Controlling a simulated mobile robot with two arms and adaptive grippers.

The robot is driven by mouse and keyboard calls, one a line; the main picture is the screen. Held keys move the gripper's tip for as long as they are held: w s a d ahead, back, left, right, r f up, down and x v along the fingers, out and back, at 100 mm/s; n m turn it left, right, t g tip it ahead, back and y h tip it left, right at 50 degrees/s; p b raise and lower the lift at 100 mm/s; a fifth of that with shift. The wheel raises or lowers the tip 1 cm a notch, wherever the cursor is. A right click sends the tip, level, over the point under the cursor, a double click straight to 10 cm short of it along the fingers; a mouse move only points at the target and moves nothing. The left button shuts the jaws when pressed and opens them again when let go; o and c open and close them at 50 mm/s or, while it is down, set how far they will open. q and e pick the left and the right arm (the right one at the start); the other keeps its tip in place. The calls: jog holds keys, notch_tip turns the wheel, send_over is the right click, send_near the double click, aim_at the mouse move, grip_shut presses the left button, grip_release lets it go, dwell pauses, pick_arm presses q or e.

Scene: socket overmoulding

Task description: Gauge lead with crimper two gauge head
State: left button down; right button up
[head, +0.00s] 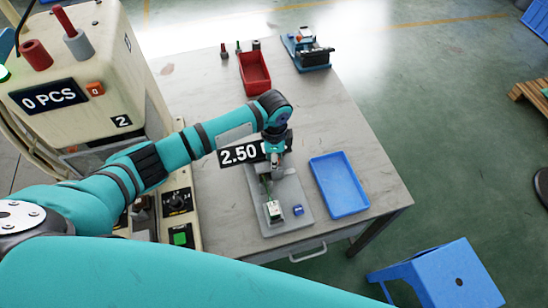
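Crimper two (75,85) stands at the left, with a "0 PCS" display and a "2" label. On the table, a grey gauge plate (292,200) carries a black display (240,153) reading 2.50. My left gripper (275,172) points down over the back part of this plate, beside the display. Its fingers are small and partly hidden by my wrist, so I cannot tell whether they are open or shut. The gauge head is not clearly visible around them. No lead can be made out. My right gripper is out of view; a teal arm link of mine crosses the bottom.
A small white-and-green block (273,212) and a small blue part (298,210) are at the plate's front. A blue tray (339,184) lies to the right. A red bin (254,73) and a blue device (307,50) stand behind. A blue stool (440,278) is beyond the table's edge.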

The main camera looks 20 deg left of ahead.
pick_arm(q)
jog(key=w+d, duration=0.1)
jog(key=w+d+b, duration=0.1)
jog(key=d, duration=0.1)
jog(key=shift+w+d, duration=0.15)
jog(key=shift+d, duration=0.05)
jog(key=shift+w+d+r, duration=0.1)
jog(key=shift+d+r, duration=0.05)
jog(key=shift+d, duration=0.05)
jog(key=c, duration=1.4)
grip_release()
jog(key=o, duration=0.3)
jog(key=shift+w+d, duration=0.1)
notch_tip(320, 180, up, 12)
